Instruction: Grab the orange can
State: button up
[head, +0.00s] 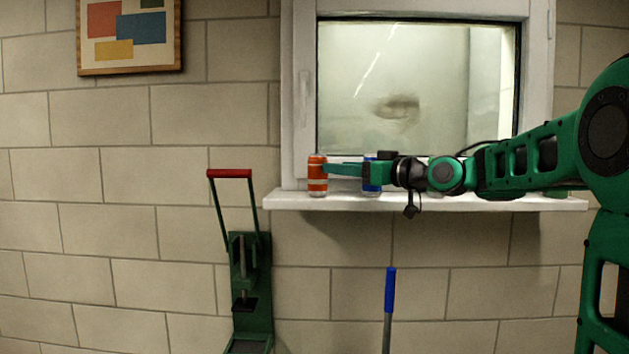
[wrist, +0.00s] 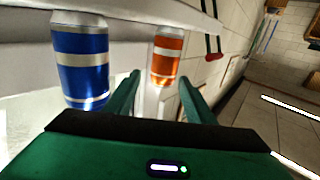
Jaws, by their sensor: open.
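The orange can (head: 317,176) with pale bands stands upright at the left end of the white window sill in the head view. In the wrist view the orange can (wrist: 166,58) is ahead, between the lines of the two fingers. My gripper (head: 328,170) is open, with its fingertips at the can's right side in the head view.
A blue can (wrist: 80,62) stands left of my fingers in the wrist view; in the head view the blue can (head: 370,175) is partly hidden behind my gripper. The sill (head: 300,202) is narrow, with the window behind. A green press with a red handle (head: 229,173) stands below left.

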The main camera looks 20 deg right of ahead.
send_over(318, 185)
jog(key=shift+w+r, duration=0.1)
jog(key=shift+w, duration=0.1)
dwell(0.3)
jog(key=c, duration=0.8)
